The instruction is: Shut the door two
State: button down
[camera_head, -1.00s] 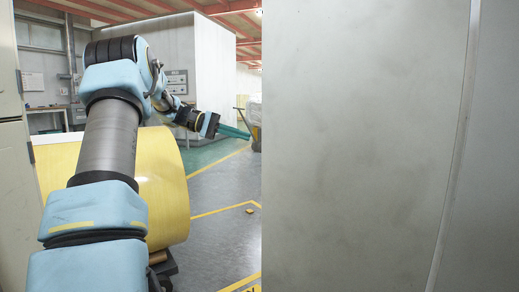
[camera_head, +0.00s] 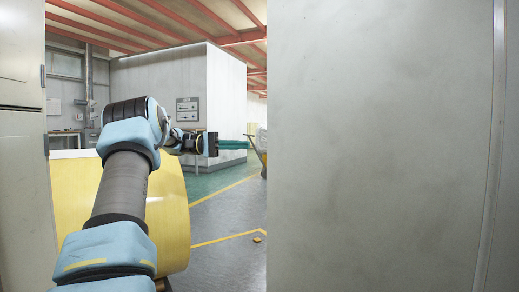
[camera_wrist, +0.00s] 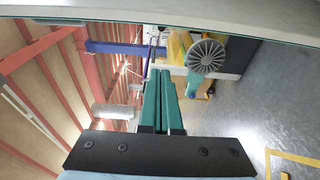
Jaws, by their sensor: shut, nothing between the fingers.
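A large grey door panel (camera_head: 380,150) fills the right half of the head view, its left edge upright. No number shows on it, so I cannot tell whether it is door two. My gripper (camera_head: 247,144) is left of that edge in the picture, with its teal fingers pointing right. In the wrist view, the fingers of my gripper (camera_wrist: 160,75) are together and empty. A pale edge (camera_wrist: 200,12) crosses the top of that view, apart from the fingertips. I cannot tell whether it belongs to the door.
A grey cabinet-like panel (camera_head: 22,150) with hinges stands at the far left. A big yellow roll (camera_head: 172,215) lies behind my arm. Grey floor with yellow lines (camera_head: 225,240) shows between the roll and the door panel. A white booth (camera_head: 165,85) stands behind.

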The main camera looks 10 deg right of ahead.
jog(key=s+d+b, duration=0.5)
jog(key=s+d, duration=0.1)
jog(key=shift+s+d, duration=0.2)
jog(key=shift+d, duration=0.15)
jog(key=shift+s+a, duration=0.1)
jog(key=shift+s, duration=0.05)
dwell(0.3)
jog(key=n+t+h+b, duration=0.1)
jog(key=n+t+b, duration=0.2)
jog(key=t+b, duration=0.2)
send_near(270, 147)
jog(key=s+d, duration=0.4)
jog(key=s+a+t+b, duration=0.1)
jog(key=s+a, duration=0.2)
jog(key=s, duration=0.5)
jog(key=s+a+n+t+b, duration=0.1)
jog(key=s+a+b, duration=0.1)
jog(key=s, duration=0.7)
jog(key=shift+a+n, duration=0.3)
jog(key=shift+a, duration=0.4)
